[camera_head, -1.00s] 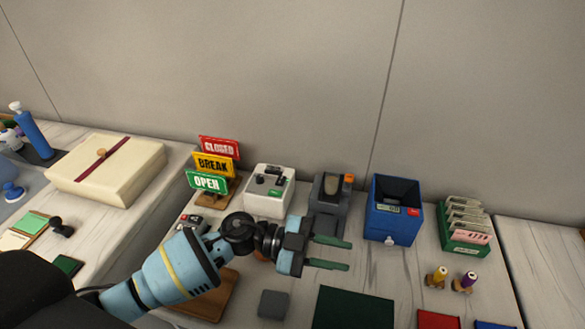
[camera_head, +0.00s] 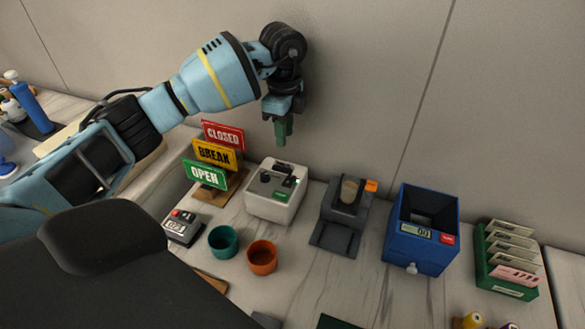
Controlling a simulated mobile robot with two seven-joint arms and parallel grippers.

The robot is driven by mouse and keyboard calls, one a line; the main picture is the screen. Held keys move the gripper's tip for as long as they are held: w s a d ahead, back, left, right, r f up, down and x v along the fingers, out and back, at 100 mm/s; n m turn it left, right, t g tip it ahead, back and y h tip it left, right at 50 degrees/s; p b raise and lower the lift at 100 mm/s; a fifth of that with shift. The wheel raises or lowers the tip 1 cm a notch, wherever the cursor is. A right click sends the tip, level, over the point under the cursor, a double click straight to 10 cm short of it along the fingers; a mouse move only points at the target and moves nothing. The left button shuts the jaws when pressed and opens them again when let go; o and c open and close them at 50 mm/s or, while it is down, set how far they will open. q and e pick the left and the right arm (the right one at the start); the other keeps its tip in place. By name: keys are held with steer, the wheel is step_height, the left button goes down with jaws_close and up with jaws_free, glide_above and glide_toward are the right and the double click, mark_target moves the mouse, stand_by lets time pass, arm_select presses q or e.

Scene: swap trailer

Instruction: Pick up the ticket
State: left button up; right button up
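I cannot tell for certain which thing is the ticket. Several pale cards and a pink one (camera_head: 516,276) with digits stand in a green rack (camera_head: 511,291) at the far right. A white machine (camera_head: 272,206) with dark parts and a small green label on top stands near the middle. My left gripper (camera_head: 284,134) points down, raised above and behind the white machine in the picture. Its green fingers overlap in this view, so their gap is hidden, and I see nothing held. My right gripper is not in view.
Closed, break and open signs (camera_head: 214,153) stand left of the white machine. Teal (camera_head: 223,243) and orange (camera_head: 262,259) cups are in front. A grey device (camera_head: 343,217) and a blue box (camera_head: 421,230) stand to the right. The wall is close behind.

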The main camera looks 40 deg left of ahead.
mark_target(284, 162)
arm_select(q)
steer(key=shift+s+f, duration=0.15)
steer(key=shift+f, duration=1.8)
steer(key=shift+s+f, duration=0.15)
steer(key=shift+f, duration=1.75)
jaws_close()
